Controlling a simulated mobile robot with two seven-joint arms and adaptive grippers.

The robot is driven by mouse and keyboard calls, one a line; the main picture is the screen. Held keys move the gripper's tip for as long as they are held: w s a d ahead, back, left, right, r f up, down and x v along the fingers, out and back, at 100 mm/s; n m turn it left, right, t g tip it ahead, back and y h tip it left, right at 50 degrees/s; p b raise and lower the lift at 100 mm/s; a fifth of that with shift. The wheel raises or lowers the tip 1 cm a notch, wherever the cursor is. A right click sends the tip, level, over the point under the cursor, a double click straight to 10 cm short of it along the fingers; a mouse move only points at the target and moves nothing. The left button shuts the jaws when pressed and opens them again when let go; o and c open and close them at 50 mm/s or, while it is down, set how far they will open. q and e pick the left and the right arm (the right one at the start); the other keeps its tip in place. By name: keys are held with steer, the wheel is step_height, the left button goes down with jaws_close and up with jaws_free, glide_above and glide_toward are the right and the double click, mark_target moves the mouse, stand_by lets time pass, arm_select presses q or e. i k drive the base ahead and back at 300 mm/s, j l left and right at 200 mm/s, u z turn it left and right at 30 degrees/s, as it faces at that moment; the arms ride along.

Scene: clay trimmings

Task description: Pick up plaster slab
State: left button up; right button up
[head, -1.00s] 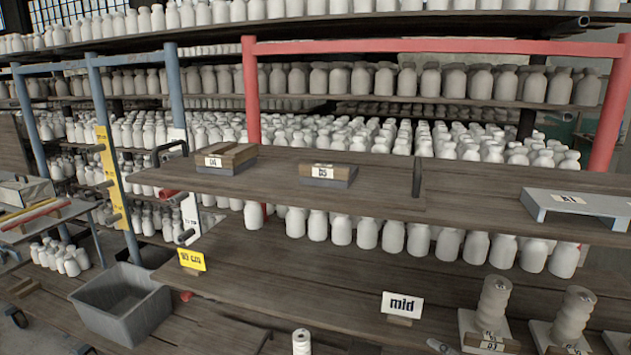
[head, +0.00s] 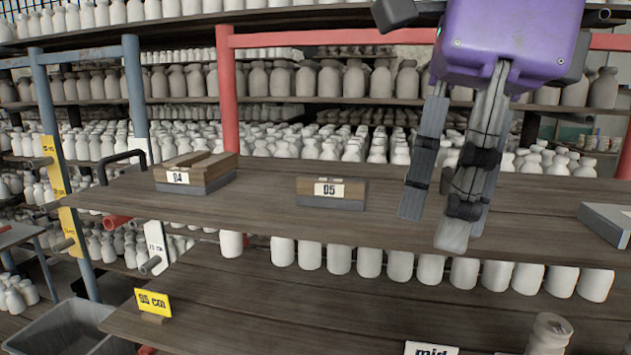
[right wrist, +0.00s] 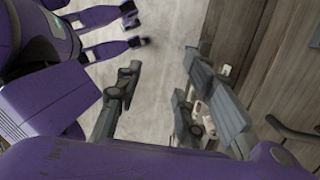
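No piece is plainly marked as the plaster slab. A pale grey slab-like piece (head: 608,222) is on the upper plank at the right edge of the head view, partly cut off. My right gripper (head: 433,225) is open and empty over the same plank, to the left of that piece and right of block 05. Its spread fingers also show in the right wrist view (right wrist: 163,70). My left gripper (right wrist: 137,28) shows at the upper left of the right wrist view, with its fingers apart and nothing between them.
Block 04 (head: 198,176) and block 05 (head: 331,192), wood on grey bases, stand on the plank. A black handle (head: 122,156) is at its left end. Red posts (head: 228,95) and shelves of pale bottles stand behind. A grey bin (head: 60,332) is lower left.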

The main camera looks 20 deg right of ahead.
mark_target(342, 193)
steer(key=i, duration=1)
